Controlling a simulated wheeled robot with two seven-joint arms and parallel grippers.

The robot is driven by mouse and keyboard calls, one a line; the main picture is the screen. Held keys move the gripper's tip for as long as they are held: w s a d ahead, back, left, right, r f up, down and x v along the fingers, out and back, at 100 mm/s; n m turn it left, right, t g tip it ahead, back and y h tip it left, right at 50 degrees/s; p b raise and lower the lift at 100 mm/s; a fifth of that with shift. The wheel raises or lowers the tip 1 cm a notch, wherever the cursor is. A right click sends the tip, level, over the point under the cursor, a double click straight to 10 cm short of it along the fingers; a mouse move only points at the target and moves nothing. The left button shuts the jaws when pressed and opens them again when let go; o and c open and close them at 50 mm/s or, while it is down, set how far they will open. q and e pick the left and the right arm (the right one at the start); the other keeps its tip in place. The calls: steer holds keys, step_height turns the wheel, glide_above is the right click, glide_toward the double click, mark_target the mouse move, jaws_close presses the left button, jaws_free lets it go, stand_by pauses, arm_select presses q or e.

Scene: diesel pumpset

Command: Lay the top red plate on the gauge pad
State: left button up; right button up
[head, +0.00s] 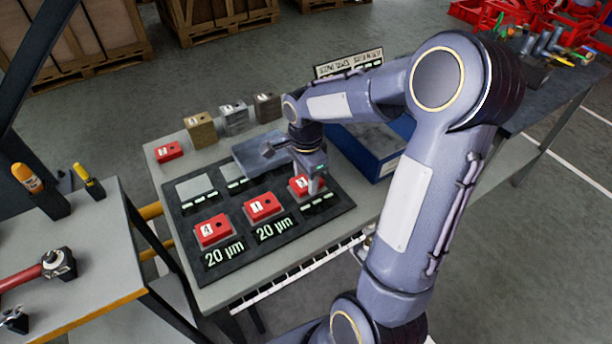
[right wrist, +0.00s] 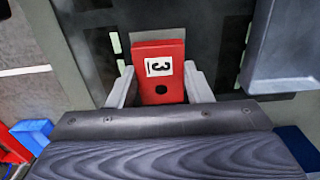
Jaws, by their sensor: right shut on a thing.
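A red plate marked 3 (right wrist: 158,82) with a dark hole is between the fingers of my right gripper (right wrist: 158,90), which is shut on it. In the head view my right gripper (head: 312,186) is low over the right end of the black mat (head: 245,235), and the plate (head: 298,186) shows partly behind it. A pale grey square (right wrist: 117,42) shows beside the plate in the wrist view; I cannot tell whether they touch. Pale squares (head: 195,188) lie on the mat; which one is the gauge pad is unclear. My left gripper is out of view.
Red plates marked 4 (head: 214,231) and 1 (head: 262,207) sit at the mat's front, above "20 µm" labels. Another red block (head: 169,151) and small blocks (head: 200,129) line the back. A grey slab (head: 258,150) and a blue box (head: 375,160) stand close by.

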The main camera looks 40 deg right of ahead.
steer(key=shift+f+b, duration=0.4)
steer(key=shift+f, duration=0.1)
steer(key=o, duration=1.4)
steer(key=shift+c, duration=0.2)
step_height(320, 180, up, 8)
steer(key=shift+f, duration=0.1)
step_height(320, 180, up, 6)
steer(key=p, duration=0.5)
steer(key=shift+p, duration=0.35)
